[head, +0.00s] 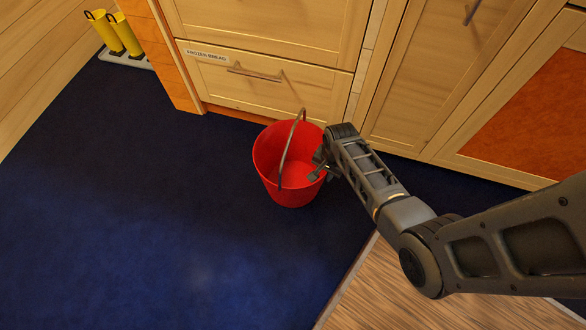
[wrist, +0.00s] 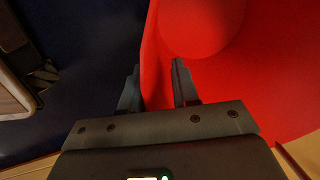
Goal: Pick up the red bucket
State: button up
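The red bucket (head: 270,158) stands upright on the dark blue floor in the head view, in front of the cabinets. Its grey handle (head: 291,145) arches up over the opening. My gripper (head: 318,168) is at the right side of the bucket's rim, partly hidden by my arm. In the wrist view, the fingers of my gripper (wrist: 155,80) are apart, one outside the bucket and one inside. The red wall (wrist: 152,60) of the bucket passes between them, with a gap showing beside the inner finger. The bucket's inside fills the right of that view.
Wooden cabinets with a drawer labelled "FROZEN BREAD" (head: 262,84) stand just behind the bucket. Yellow boots (head: 116,36) stand on a grey tray at the back left. The blue floor (head: 130,200) is clear on the left. Wood planks (head: 385,290) lie at front right.

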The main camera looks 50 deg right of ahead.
grip_shut()
dwell(1.1)
